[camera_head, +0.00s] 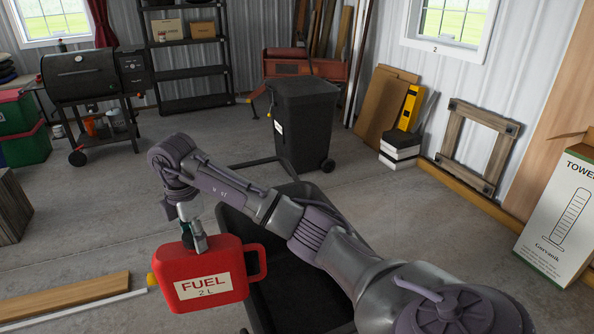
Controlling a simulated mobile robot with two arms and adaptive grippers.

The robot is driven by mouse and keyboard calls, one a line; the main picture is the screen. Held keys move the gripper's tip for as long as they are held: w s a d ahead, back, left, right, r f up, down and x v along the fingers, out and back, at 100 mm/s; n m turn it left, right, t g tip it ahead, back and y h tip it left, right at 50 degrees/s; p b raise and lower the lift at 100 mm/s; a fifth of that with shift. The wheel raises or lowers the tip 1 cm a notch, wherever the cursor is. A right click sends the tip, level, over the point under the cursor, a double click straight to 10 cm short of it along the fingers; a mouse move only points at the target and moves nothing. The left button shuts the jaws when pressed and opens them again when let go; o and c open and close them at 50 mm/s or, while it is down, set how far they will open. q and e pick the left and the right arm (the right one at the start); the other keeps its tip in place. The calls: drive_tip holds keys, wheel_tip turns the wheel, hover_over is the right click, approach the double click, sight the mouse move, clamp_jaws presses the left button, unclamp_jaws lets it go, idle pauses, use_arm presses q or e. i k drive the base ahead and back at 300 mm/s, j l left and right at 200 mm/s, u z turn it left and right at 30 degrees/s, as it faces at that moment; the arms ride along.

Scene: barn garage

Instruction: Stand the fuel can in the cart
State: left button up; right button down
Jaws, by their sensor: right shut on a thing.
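The red fuel can (228,258) with a white "FUEL 2 L" label hangs upright in front of me, left of centre. My right gripper (197,240) points down and is shut on the top of the can. Its fingertips are partly hidden at the can. The black cart (290,297) is below and to the right of the can, with its handle reaching away from me. My right arm covers much of the cart. The can overlaps the cart's left side in the picture; I cannot tell how high it is above it. My left gripper does not show.
A black wheeled bin (305,118) stands beyond the cart. A grill (85,80) is at the back left. Wooden planks (65,297) lie on the floor at the left. A tall white box (562,215) stands at the right. The concrete floor between is mostly clear.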

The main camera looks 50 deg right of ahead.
sight(287, 273)
drive_tip(key=i+l, duration=0.1)
drive_tip(key=l, duration=0.35)
drive_tip(key=i+l, duration=0.1)
drive_tip(key=l, duration=0.3)
drive_tip(key=i+l, duration=0.1)
drive_tip(key=l, duration=0.35)
drive_tip(key=i+l, duration=0.1)
drive_tip(key=l, duration=0.75)
drive_tip(key=i, duration=0.05)
